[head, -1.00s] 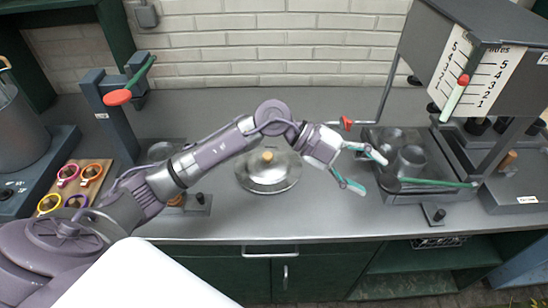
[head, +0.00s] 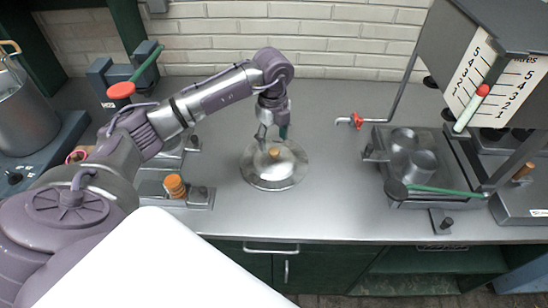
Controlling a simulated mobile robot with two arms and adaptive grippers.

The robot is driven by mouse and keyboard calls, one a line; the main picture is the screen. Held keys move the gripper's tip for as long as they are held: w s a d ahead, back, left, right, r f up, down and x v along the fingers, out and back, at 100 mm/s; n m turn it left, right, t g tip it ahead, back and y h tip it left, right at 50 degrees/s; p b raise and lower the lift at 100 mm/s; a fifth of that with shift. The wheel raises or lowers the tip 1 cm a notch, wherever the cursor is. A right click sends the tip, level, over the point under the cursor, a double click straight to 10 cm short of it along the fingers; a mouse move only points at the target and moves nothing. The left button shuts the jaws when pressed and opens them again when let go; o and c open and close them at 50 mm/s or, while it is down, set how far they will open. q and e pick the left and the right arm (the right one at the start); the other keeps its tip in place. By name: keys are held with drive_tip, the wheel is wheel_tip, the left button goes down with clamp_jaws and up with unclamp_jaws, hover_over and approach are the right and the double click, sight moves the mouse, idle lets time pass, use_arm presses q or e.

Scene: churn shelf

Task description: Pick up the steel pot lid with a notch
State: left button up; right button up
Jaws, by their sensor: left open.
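The steel pot lid (head: 270,175) lies flat on the grey counter near the middle of the head view. It is round and shiny with a wooden knob (head: 275,153) on top. I cannot make out its notch. My left gripper (head: 272,137) points down over the back part of the lid, just behind the knob. Its fingers are apart and nothing is seen between them. I cannot tell whether the fingertips touch the lid. My right gripper is not in view.
A tray with steel cups (head: 412,165) and a green-handled lever stands to the right. A gauge box (head: 490,75) hangs at the upper right. A pot (head: 22,115) stands at the far left. An orange knob (head: 175,186) sits left of the lid. The counter right of the lid is clear.

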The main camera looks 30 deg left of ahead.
sight(274, 151)
use_arm(q)
drive_tip(key=shift+f, duration=0.35)
drive_tip(key=f, duration=0.1)
drive_tip(key=f+p, duration=0.1)
drive_tip(key=f, duration=0.1)
drive_tip(key=f+p, duration=0.1)
drive_tip(key=shift+w+f, duration=0.3)
drive_tip(key=shift+f, duration=0.4)
drive_tip(key=shift+r, duration=0.1)
clamp_jaws()
